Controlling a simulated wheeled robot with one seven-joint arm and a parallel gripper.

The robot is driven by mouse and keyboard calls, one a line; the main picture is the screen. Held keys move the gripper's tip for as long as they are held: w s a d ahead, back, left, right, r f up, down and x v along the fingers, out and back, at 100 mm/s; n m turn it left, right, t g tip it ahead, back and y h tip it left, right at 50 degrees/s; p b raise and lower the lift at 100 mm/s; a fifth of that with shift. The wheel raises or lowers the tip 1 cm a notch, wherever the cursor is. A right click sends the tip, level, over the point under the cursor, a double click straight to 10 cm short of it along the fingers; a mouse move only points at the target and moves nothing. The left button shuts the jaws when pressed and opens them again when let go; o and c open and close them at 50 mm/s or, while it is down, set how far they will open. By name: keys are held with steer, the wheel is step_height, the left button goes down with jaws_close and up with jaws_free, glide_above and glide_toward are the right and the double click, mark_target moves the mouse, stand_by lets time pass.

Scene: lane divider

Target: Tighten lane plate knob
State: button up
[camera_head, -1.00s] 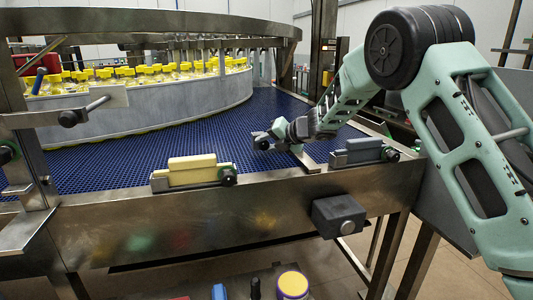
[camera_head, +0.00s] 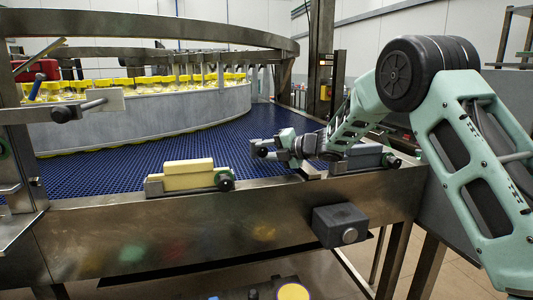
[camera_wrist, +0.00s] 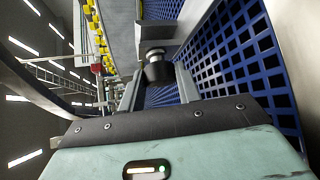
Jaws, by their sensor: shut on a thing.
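A black knob (camera_wrist: 158,70) with a bright metal stem stands in front of a grey plate (camera_wrist: 160,32) in the wrist view. My gripper (camera_wrist: 158,84) is shut on this knob, with one finger on each side. The knob's grip is partly hidden there by the gripper.
A yellow block (camera_head: 188,175) with its own dark knob is on the front rail (camera_head: 110,205). A dark grey block (camera_head: 365,157) sits right of my gripper, partly behind my arm. Yellow-capped jars (camera_head: 200,80) stand on the round table behind. The blue belt (camera_head: 130,170) is clear.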

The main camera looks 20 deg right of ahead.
steer(key=shift+f, duration=0.1)
steer(key=o, duration=1)
steer(key=shift+c, duration=0.2)
steer(key=shift+s+d, duration=0.1)
steer(key=shift+s, duration=0.05)
steer(key=b+v, duration=0.1)
steer(key=v, duration=1.6)
steer(key=shift+d+r, duration=0.1)
steer(key=shift+r, duration=0.1)
